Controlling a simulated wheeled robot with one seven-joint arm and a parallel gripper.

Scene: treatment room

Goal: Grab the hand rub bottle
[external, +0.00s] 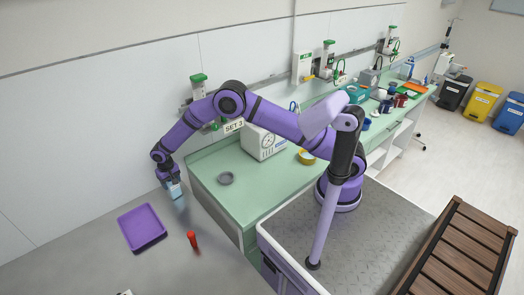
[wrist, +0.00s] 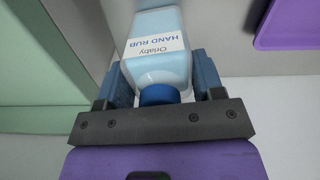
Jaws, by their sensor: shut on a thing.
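The hand rub bottle (wrist: 158,62) is pale blue with a blue cap and a white label reading "HAND RUB". In the wrist view my gripper (wrist: 160,85) is shut on it, with one finger on each side of the bottle near its cap. In the external view the bottle (external: 175,192) shows below my gripper (external: 167,176) at the left, by the grey surface and the end of the green counter. I cannot tell whether the bottle's base touches the surface.
A purple tray (external: 142,228) and a red object (external: 192,240) are on the grey surface nearby. The grey surface at lower left is mostly clear.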

